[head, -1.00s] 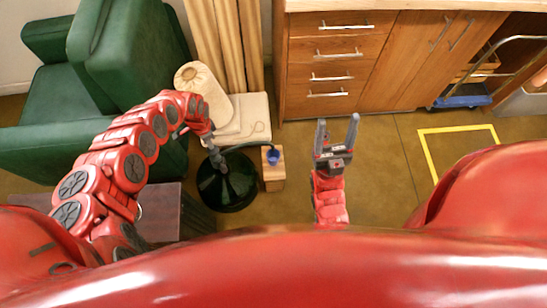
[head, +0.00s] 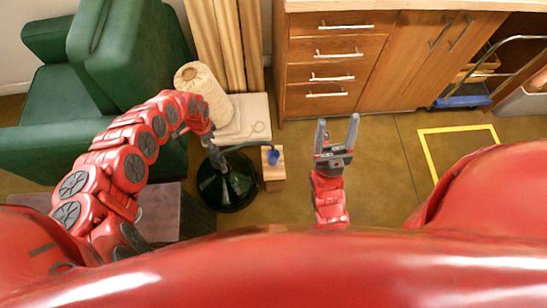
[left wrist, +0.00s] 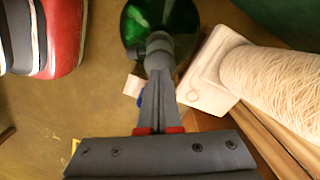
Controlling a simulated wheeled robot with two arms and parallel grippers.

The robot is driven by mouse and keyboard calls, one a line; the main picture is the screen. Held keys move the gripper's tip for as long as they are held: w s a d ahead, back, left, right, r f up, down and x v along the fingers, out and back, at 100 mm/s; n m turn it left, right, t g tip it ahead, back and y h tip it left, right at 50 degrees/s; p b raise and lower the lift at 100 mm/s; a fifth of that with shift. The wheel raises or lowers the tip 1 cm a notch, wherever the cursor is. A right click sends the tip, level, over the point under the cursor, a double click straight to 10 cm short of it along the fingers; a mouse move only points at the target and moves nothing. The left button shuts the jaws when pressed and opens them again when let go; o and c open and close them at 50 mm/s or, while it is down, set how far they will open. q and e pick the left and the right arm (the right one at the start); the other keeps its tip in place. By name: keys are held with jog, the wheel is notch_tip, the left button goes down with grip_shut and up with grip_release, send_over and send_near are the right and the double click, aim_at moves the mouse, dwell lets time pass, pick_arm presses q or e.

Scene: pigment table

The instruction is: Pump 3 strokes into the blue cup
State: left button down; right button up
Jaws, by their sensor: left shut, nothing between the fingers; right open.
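The dark green pump bottle (head: 240,182) stands on the floor left of centre in the head view, and its green glass (left wrist: 178,18) shows at the top of the left wrist view. A dark spout (head: 240,146) curves from its top to the right, over the blue cup (head: 274,158). The cup sits on a small wooden block (head: 273,180); only a sliver of it shows beside my fingers in the wrist view. My left gripper (head: 213,146) is shut and empty, its tips at the pump head (left wrist: 159,45). My right gripper (head: 337,140) is open and empty.
A pale roll (head: 203,82) stands on a light slab (head: 250,118) behind the bottle. A green armchair (head: 125,60) is at the left, a dark low table (head: 165,212) at lower left. Wooden drawers (head: 330,75) stand behind. The floor around my right gripper is clear.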

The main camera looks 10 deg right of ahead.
pick_arm(q)
jog(key=shift+f+b, duration=1.8)
jog(key=shift+f, duration=0.15)
jog(key=shift+r, duration=0.2)
jog(key=shift+r+p, duration=1.7)
jog(key=shift+r, duration=0.1)
jog(key=shift+f, duration=0.2)
